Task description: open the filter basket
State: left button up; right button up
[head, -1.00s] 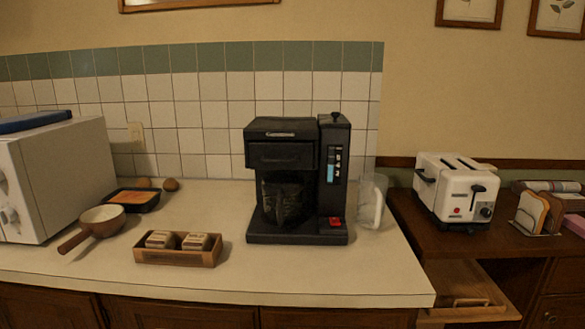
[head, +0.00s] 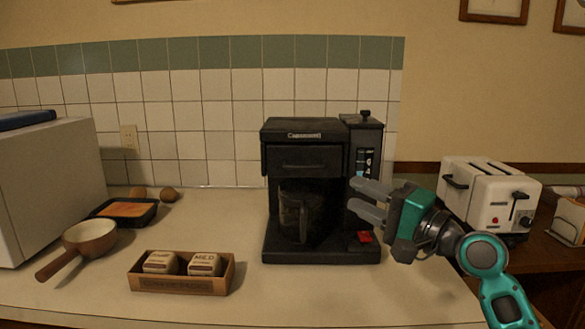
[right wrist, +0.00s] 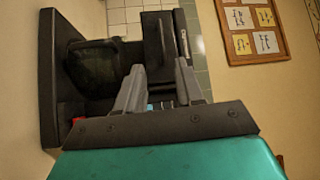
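The black coffee maker (head: 322,130) stands on the counter, with its filter basket (head: 303,158) shut under the top housing. The basket front has a narrow handle ledge. The glass carafe (head: 298,215) sits below it on the base. My right gripper (head: 353,194) is open and empty, in front of the maker's right-hand column and lower than the basket. Its fingers point left and cover part of the column and its panel. In the right wrist view the maker appears turned sideways, with the carafe (right wrist: 95,65) to the left of the open fingers (right wrist: 157,68). My left gripper is out of view.
A pan (head: 90,238), a dark tray (head: 95,211) and a white microwave (head: 45,190) are further left. A white toaster (head: 490,190) stands on the wooden cabinet at right.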

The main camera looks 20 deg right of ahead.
aim_at(306, 168)
jog(key=p+x, duration=0.1)
jog(key=x, duration=1.1)
jog(key=shift+w+a+r, duration=0.1)
jog(key=shift+w+a, duration=0.1)
jog(key=shift+w, duration=0.1)
jog(key=shift+c, duration=0.4)
grip_shut()
